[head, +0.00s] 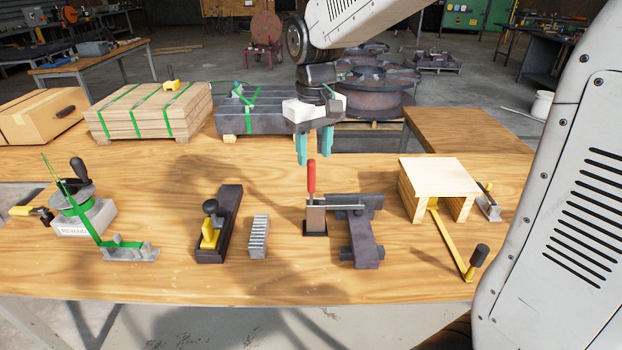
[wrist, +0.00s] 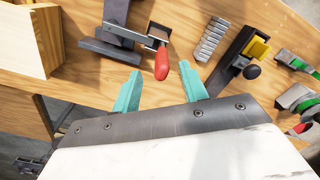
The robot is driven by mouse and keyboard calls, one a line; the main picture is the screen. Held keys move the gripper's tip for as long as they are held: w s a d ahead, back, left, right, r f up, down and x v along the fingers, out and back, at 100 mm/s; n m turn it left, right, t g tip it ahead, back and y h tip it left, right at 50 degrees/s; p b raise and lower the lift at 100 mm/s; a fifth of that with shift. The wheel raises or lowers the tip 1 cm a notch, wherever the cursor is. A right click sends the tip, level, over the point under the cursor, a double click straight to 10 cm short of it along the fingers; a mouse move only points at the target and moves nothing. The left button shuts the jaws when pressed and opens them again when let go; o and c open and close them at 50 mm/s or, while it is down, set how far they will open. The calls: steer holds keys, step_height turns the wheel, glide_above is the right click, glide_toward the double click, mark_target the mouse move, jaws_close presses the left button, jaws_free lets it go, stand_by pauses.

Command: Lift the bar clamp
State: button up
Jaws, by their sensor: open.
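The bar clamp has an upright red handle (head: 311,178) and a thin steel bar (head: 338,206) running right, against a dark T-shaped steel piece (head: 362,235) on the wooden bench. In the wrist view the red handle (wrist: 162,63) points toward my gripper. My gripper (head: 314,158) is open, its teal fingers pointing down at the top of the handle. In the wrist view my gripper (wrist: 160,72) has the handle's end between the fingertips, with a gap on each side. I cannot tell whether the fingers are level with it. The clamp's lower jaw is hard to make out.
A small wooden stand (head: 438,178) and a yellow bar with a black handle (head: 450,245) are at right. Strapped stacks stand behind. The front bench strip is clear.

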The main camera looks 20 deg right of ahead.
mark_target(311, 179)
steer(key=shift+w+a+f, duration=0.1)
steer(key=shift+w+f, duration=0.2)
steer(key=shift+w, duration=0.15)
steer(key=shift+w+f, duration=0.1)
steer(key=shift+f, duration=0.15)
step_height(311, 179, down, 7)
steer(key=shift+f, duration=0.15)
jaws_close()
